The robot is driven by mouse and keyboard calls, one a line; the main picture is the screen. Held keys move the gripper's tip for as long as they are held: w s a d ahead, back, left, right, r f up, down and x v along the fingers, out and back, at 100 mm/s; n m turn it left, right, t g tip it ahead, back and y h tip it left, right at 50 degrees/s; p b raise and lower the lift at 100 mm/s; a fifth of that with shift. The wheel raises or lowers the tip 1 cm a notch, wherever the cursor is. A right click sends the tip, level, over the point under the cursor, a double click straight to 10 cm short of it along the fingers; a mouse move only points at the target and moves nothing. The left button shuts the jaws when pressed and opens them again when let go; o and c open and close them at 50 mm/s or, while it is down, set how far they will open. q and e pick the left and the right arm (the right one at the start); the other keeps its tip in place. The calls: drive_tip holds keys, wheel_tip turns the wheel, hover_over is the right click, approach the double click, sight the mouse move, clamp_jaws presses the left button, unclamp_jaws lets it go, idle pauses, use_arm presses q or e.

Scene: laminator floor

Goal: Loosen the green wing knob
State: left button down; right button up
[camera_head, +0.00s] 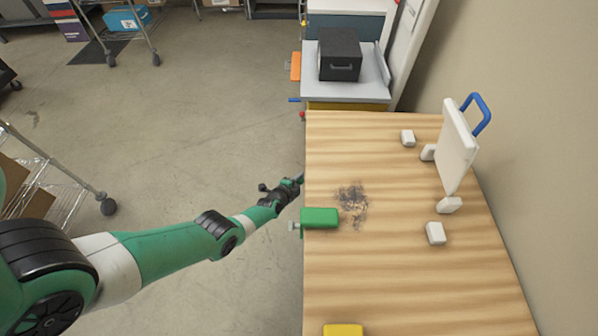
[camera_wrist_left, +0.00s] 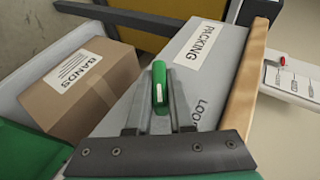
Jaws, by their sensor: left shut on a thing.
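The green wing knob (camera_wrist_left: 159,85) is upright between the two fingers of my left gripper (camera_wrist_left: 159,108) in the left wrist view. The fingers are shut on it. In the head view my left gripper (camera_head: 297,180) is at the left edge of the wooden table (camera_head: 400,285), and I cannot make out the wing knob there. My right gripper is in neither view.
A green block (camera_head: 320,217) sits at the table's left edge, close to my left arm. A white panel with a blue handle (camera_head: 456,150) stands at the right among small white blocks. In the wrist view, a cardboard box labelled BANDS (camera_wrist_left: 82,85) is left of the gripper.

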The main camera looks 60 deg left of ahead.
use_arm(q)
drive_tip(key=shift+w+a+r+n+g+h+p, duration=0.1)
drive_tip(key=shift+r+n+g+h+p, duration=0.2)
drive_tip(key=shift+g+h+p, duration=0.25)
drive_tip(key=shift+f+g+h, duration=0.15)
drive_tip(key=shift+g+h, duration=0.2)
drive_tip(key=shift+h, duration=0.2)
drive_tip(key=shift+f+n+g+h+b, duration=0.2)
drive_tip(key=shift+n+g+h+b, duration=0.1)
drive_tip(key=shift+g+h+b, duration=0.25)
drive_tip(key=h+b, duration=0.1)
drive_tip(key=b, duration=0.1)
drive_tip(key=g+h+b, duration=0.1)
drive_tip(key=h+b, duration=0.1)
drive_tip(key=shift+f+n+g, duration=0.25)
drive_tip(key=shift+n, duration=0.15)
drive_tip(key=shift+g+h+b, duration=0.3)
drive_tip(key=shift+h+b, duration=0.25)
drive_tip(key=shift+b, duration=0.35)
drive_tip(key=shift+r+b, duration=0.2)
drive_tip(key=shift+b, duration=0.1)
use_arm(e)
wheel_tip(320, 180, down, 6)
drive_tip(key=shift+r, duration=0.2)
use_arm(q)
drive_tip(key=shift+h, duration=0.3)
drive_tip(key=shift+r, duration=0.15)
drive_tip(key=c, duration=0.8)
unclamp_jaws()
